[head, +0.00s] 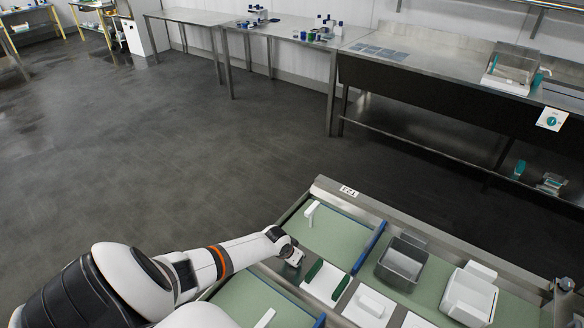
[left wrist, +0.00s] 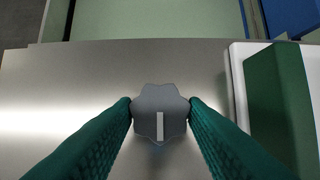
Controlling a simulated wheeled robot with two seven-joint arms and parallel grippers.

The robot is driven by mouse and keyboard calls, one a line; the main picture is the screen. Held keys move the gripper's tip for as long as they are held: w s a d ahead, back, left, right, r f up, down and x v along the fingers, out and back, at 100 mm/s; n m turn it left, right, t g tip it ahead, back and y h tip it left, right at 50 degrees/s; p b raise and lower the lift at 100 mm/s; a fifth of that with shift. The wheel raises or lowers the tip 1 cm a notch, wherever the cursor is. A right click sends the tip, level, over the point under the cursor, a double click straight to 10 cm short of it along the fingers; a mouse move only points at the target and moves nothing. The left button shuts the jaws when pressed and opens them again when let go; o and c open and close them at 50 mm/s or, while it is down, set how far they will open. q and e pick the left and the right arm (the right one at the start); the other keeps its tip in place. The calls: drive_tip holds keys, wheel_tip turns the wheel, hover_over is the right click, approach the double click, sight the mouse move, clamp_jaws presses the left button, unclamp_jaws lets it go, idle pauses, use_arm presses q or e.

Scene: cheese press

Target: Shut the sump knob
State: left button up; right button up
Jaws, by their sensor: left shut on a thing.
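The sump knob (left wrist: 148,118) is a grey, lobed knob with a white bar mark that points to the bottom of the left wrist view. It sits on a bare steel plate (left wrist: 60,85). My left gripper (left wrist: 160,107) has a teal finger on each side of the knob, touching its edges, and is shut on it. In the head view my left gripper (head: 292,258) is over the steel strip between the green areas, and the knob cannot be made out there. My right gripper is not in view.
Right of the knob, a dark green block (left wrist: 272,105) lies on a white board (left wrist: 239,75). The bench also holds a grey bin (head: 402,262), a white box (head: 468,296) and a blue divider (head: 369,247). Steel tables (head: 290,30) stand far behind, across open floor.

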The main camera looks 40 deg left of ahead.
use_arm(q)
drive_tip(key=shift+s, duration=0.1)
drive_tip(key=o, duration=1)
drive_tip(key=shift+c, duration=0.2)
drive_tip(key=shift+r, duration=0.1)
drive_tip(key=shift+s+r, duration=0.1)
drive_tip(key=shift+r, duration=0.25)
drive_tip(key=p+v, duration=0.2)
drive_tip(key=v, duration=0.9)
